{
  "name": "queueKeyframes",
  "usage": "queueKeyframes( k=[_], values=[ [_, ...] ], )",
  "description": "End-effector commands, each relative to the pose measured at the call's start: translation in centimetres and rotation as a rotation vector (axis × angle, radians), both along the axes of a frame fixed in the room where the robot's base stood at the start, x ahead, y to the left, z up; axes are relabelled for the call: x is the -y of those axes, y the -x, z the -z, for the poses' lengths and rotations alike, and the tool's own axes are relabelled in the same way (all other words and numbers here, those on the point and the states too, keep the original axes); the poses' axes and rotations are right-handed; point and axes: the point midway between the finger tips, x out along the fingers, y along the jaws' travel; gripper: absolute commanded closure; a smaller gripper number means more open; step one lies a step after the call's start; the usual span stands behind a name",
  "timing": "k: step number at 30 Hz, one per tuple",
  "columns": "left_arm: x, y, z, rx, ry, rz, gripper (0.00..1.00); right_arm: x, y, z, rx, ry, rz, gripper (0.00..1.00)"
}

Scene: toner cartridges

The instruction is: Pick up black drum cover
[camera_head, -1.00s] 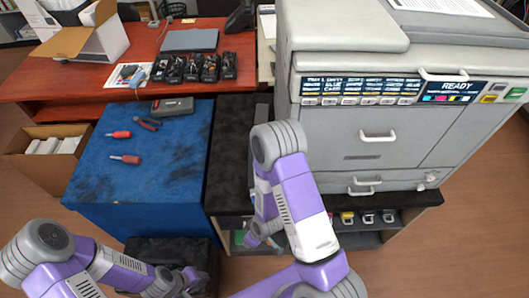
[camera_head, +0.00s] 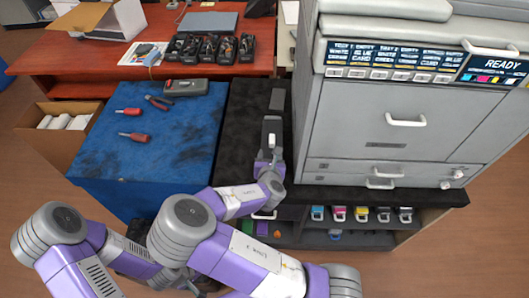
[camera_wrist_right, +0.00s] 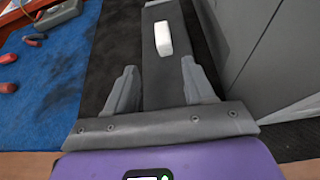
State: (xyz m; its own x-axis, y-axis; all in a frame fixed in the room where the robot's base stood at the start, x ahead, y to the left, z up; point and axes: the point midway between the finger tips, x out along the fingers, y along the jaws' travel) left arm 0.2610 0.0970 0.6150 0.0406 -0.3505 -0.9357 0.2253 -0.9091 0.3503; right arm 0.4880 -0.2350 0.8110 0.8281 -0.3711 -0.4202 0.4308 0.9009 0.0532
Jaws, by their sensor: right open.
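The black drum cover (camera_wrist_right: 164,77) is a long, dark bar with a white block (camera_wrist_right: 164,38) on its top. It lies along the black-topped strip between the blue table and the printer. It also shows in the head view (camera_head: 277,101), partly hidden by my right gripper. My right gripper (camera_wrist_right: 160,82) is open, with one finger on each side of the bar's near part in the wrist view. In the head view my right gripper (camera_head: 269,155) reaches over the black strip. I cannot tell whether the fingers touch the bar. My left gripper is hidden behind my right arm.
The large grey printer (camera_head: 385,120) stands close on the right. Several black cartridges (camera_head: 202,48) sit on the red desk behind. Coloured cartridges (camera_head: 360,214) are on the shelf below the printer.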

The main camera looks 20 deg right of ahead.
Motion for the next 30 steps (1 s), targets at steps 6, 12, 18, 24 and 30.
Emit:
queueKeyframes(
  k=[6, 12, 18, 24, 30],
  values=[
    [0.0, 0.0, 1.3, 0.001, 0.000, 0.001, 0.57, 1.2, -0.8, 0.1, 0.016, 0.069, 0.008, 0.47],
    [0.0, 0.0, 2.1, 0.001, 0.001, 0.001, 0.57, 2.2, -2.7, 1.0, 0.016, 0.065, 0.008, 0.47],
    [0.0, 0.0, 3.4, 0.001, 0.000, 0.001, 0.57, 3.6, -5.1, 2.1, 0.015, 0.065, 0.006, 0.47],
    [0.0, 0.0, 3.7, 0.000, 0.000, 0.001, 0.57, 4.1, -6.3, 2.4, 0.014, 0.067, 0.005, 0.47],
    [0.0, 0.0, 3.6, 0.000, 0.000, 0.001, 0.57, 4.1, -6.3, 2.4, 0.014, 0.067, 0.005, 0.48]
  ],
)
